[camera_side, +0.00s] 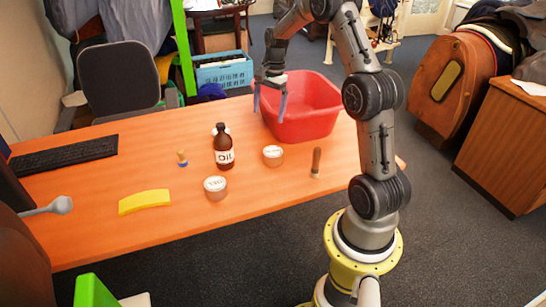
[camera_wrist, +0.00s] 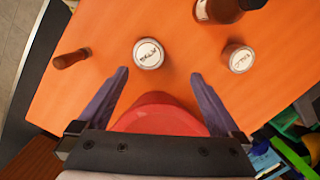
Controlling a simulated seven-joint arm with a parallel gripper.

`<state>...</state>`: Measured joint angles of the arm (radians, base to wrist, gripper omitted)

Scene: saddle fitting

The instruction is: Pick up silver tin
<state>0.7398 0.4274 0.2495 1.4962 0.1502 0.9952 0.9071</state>
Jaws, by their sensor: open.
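Three small round tins with pale, lettered lids stand on the orange table. One tin (camera_side: 273,156) is right of the oil bottle; it also shows in the wrist view (camera_wrist: 149,53), just beyond and between my fingertips. Another tin (camera_side: 216,187) is in front of the bottle. A third (camera_side: 220,129) is mostly hidden behind the bottle, and appears at the right in the wrist view (camera_wrist: 237,57). I cannot tell which is the silver one. My gripper (camera_side: 270,104) is open and empty, pointing down above the table by the red tub's left side, apart from the tins.
The red tub (camera_side: 310,122) stands close to my gripper. The dark oil bottle (camera_side: 224,150) stands upright between tins.

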